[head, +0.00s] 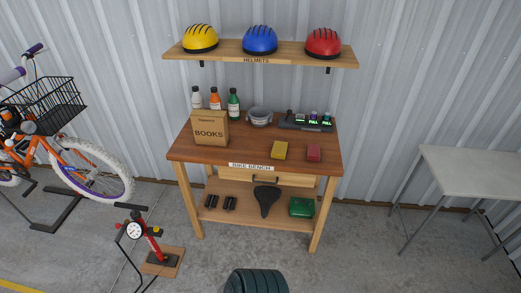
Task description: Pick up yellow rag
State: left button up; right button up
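A small yellow block-like item (280,150), which looks like the folded yellow rag, lies on the wooden bike bench (215,160) near its front edge, right of centre. A similar red item (314,153) lies to its right, apart from it. Neither of my grippers shows in the head view, and nothing touches the yellow item.
A box marked BOOKS (210,128), several bottles (234,104), a grey bucket (260,116) and a charger (306,121) stand on the bench. A helmet shelf (260,60) hangs above. A floor pump (154,245) and a dark ribbed object (256,281) stand in front.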

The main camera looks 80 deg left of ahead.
aim_at(279, 149)
jog(key=u, duration=2.35)
